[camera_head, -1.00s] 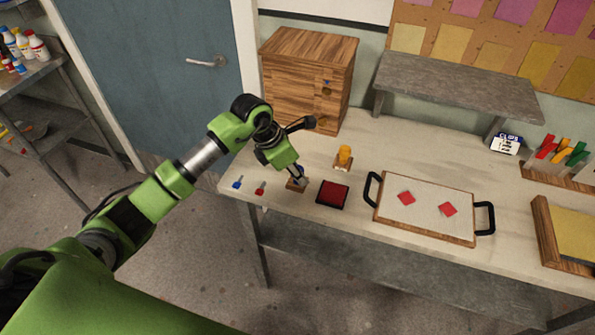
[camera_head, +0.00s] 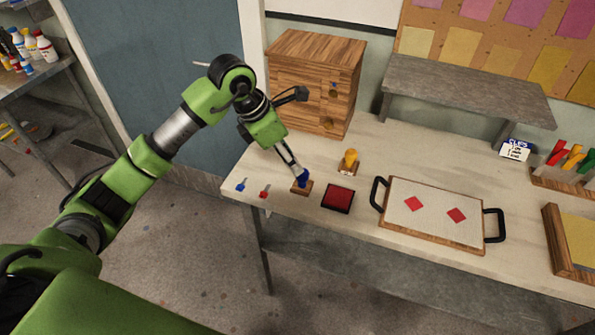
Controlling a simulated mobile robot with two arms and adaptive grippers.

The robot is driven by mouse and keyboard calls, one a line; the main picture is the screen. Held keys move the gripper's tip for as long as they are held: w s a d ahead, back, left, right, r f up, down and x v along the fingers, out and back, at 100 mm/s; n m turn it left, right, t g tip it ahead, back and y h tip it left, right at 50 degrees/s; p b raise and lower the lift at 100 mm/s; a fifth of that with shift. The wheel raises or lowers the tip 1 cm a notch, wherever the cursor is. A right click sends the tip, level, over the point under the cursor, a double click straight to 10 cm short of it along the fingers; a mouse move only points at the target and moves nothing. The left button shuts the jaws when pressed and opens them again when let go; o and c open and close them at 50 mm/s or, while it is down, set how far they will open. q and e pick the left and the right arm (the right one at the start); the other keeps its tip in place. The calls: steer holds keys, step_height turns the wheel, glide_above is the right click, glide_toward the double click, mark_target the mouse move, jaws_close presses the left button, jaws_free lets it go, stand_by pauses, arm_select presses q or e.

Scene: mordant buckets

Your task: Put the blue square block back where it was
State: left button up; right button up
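The blue block (camera_head: 304,179) is upright at a small wooden base (camera_head: 301,189) near the table's front left. Whether it rests fully on the base is hard to see. My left gripper (camera_head: 297,170) points down at the block's top from the upper left. Its fingertips are at or just above the block. A narrow light gap shows between the fingers, but I cannot tell whether they grip the block. My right gripper is not in view.
A yellow block (camera_head: 350,157) stands on another wooden base behind. A red pad (camera_head: 337,198) lies to the right, then a handled tray (camera_head: 430,234) with two red diamonds. Small blue (camera_head: 241,185) and red (camera_head: 264,191) items lie left. A wooden cabinet (camera_head: 315,75) stands behind.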

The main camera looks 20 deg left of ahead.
arm_select(q)
steer(key=shift+v, duration=1.5)
steer(key=shift+d, duration=0.1)
